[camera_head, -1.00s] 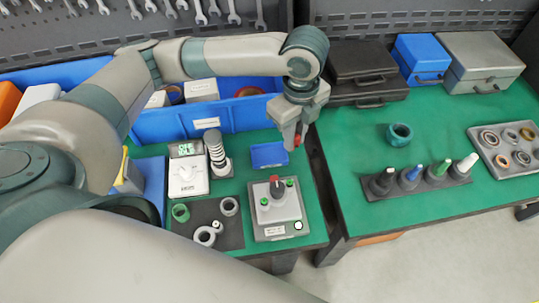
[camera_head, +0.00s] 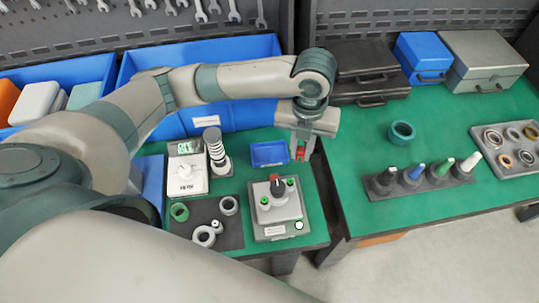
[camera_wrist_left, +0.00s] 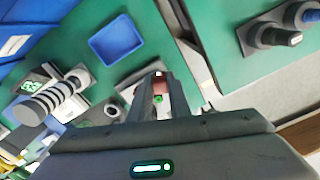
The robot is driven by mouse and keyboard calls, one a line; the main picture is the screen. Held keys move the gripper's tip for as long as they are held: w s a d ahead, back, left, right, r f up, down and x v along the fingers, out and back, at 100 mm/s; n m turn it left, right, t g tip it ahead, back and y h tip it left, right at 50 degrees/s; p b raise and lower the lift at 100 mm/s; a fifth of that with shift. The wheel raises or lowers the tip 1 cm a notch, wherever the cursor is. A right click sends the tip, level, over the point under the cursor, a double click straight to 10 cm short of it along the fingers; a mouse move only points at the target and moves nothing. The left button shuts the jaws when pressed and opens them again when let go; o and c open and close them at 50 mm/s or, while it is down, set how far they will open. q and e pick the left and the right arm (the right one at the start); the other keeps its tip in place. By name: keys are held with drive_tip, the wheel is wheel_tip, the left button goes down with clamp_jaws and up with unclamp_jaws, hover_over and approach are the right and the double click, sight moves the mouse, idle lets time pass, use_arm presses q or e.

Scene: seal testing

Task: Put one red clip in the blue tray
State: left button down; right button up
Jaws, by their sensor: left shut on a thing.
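My left gripper (camera_head: 300,152) is shut on a red clip (camera_head: 300,154), holding it above the green table, just right of the small blue tray. The red clip also shows between the fingers in the left wrist view (camera_wrist_left: 160,86). The small blue tray (camera_head: 269,154) lies on the green table and looks empty; it also shows in the left wrist view (camera_wrist_left: 116,38), above and left of the fingers. My right gripper is not in view.
A grey test fixture (camera_head: 278,211) with green buttons and a red-topped part stands in front of the tray. A scale (camera_head: 187,172) and a stack of rings (camera_head: 216,152) stand left. A large blue bin (camera_head: 240,112) is behind. A gap separates the right table.

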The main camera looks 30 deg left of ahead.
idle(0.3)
use_arm(q)
drive_tip(key=shift+w+a+f, duration=0.1)
drive_tip(key=shift+a+f, duration=0.05)
drive_tip(key=shift+a, duration=0.1)
drive_tip(key=w+a+f+p, duration=0.1)
drive_tip(key=a+f, duration=0.1)
drive_tip(key=a, duration=0.1)
drive_tip(key=w+a+f+p, duration=0.1)
drive_tip(key=a+f, duration=0.1)
drive_tip(key=a, duration=0.1)
drive_tip(key=w+a+f+p, duration=0.1)
drive_tip(key=a+f, duration=0.1)
drive_tip(key=a, duration=0.1)
drive_tip(key=shift+w+a, duration=0.25)
drive_tip(key=shift+a, duration=0.1)
drive_tip(key=shift+w+a+f, duration=0.2)
drive_tip(key=shift+a+f, duration=0.15)
drive_tip(key=shift+a, duration=0.05)
